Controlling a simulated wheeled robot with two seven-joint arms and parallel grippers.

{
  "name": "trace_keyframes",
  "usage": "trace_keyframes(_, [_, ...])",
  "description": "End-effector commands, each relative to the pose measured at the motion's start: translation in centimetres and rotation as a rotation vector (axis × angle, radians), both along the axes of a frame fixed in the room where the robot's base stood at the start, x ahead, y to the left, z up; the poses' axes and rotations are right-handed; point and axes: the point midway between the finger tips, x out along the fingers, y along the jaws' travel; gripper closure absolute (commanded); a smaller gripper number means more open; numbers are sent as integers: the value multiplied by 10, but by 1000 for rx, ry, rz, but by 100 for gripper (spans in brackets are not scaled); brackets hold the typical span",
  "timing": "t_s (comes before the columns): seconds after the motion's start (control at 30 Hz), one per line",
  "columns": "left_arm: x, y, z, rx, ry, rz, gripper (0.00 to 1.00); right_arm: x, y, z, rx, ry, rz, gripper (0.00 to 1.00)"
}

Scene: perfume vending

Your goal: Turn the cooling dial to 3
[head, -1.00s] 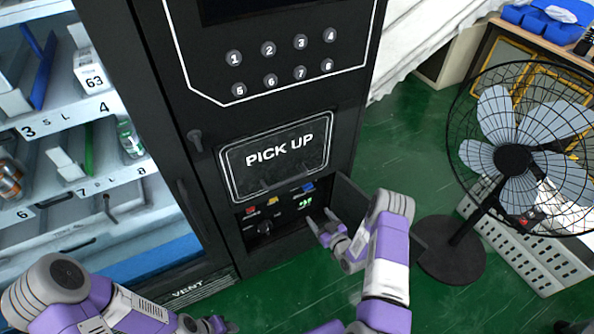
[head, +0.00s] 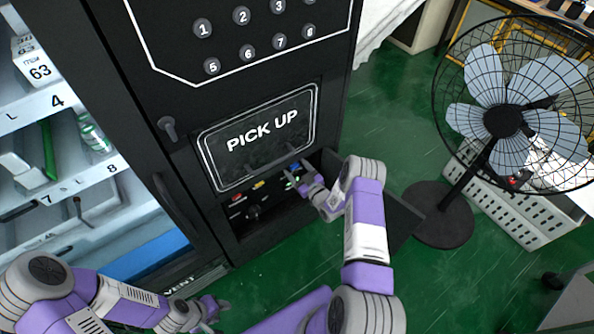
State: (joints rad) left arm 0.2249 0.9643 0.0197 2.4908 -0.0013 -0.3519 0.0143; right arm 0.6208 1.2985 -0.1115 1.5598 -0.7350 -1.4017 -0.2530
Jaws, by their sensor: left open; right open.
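The cooling dial (head: 253,212) is a small dark knob in the open recess under the PICK UP flap (head: 262,138) of the black vending machine. Its setting is too small to read. Coloured buttons, including a red one (head: 237,198) and a yellow one (head: 259,185), sit above it, with a green light to the right. My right gripper (head: 303,183) is at the right side of the recess, open, right of the dial and apart from it. My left gripper (head: 219,309) is low, near the machine's foot, open and empty.
The recess door (head: 393,215) stands open to the right, behind my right arm. A black fan (head: 503,121) stands on the green floor at right, beside a white perforated crate (head: 520,215). Glass-fronted shelves (head: 90,190) are at left. Floor between machine and fan is clear.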

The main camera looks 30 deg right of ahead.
Motion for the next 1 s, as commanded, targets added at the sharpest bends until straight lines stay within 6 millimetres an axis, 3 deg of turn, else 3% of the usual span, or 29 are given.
trace_keyframes(0.2, [0,0,0,0,0,0,57,0,0,1,0,0,0,33])
trace_keyframes(0.57, [0,0,0,0,0,0,57,0,0,0,0,0,-1,86])
trace_keyframes(1.0, [0,0,0,0,0,0,57,0,-1,0,112,8,-1,86])
